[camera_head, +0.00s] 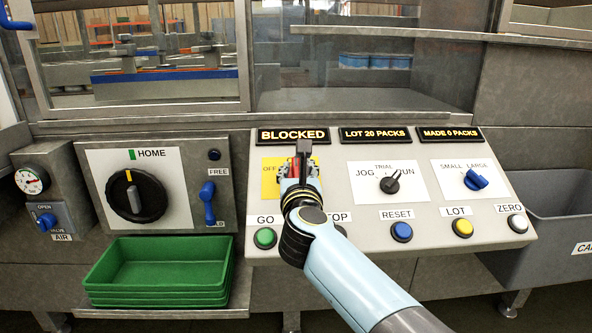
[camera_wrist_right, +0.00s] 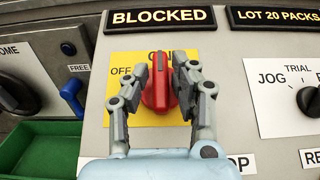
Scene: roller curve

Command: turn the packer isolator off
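The packer isolator is a red knob (camera_wrist_right: 160,88) on a yellow plate (camera_wrist_right: 122,60) under the BLOCKED display. It points up, towards a label at the top that it partly hides; OFF is printed at the plate's upper left. My right gripper (camera_head: 301,166) is at the knob, covering much of it in the head view. In the right wrist view its two fingers (camera_wrist_right: 163,78) lie on either side of the knob and appear to touch it. My left gripper is not in view.
GO (camera_head: 265,238), RESET (camera_head: 401,232), LOT (camera_head: 462,228) and ZERO (camera_head: 517,223) buttons line the panel's lower edge. The trial switch (camera_head: 390,184) and blue size switch (camera_head: 475,180) sit to the right. Green trays (camera_head: 160,297) and a black HOME dial (camera_head: 136,195) are left.

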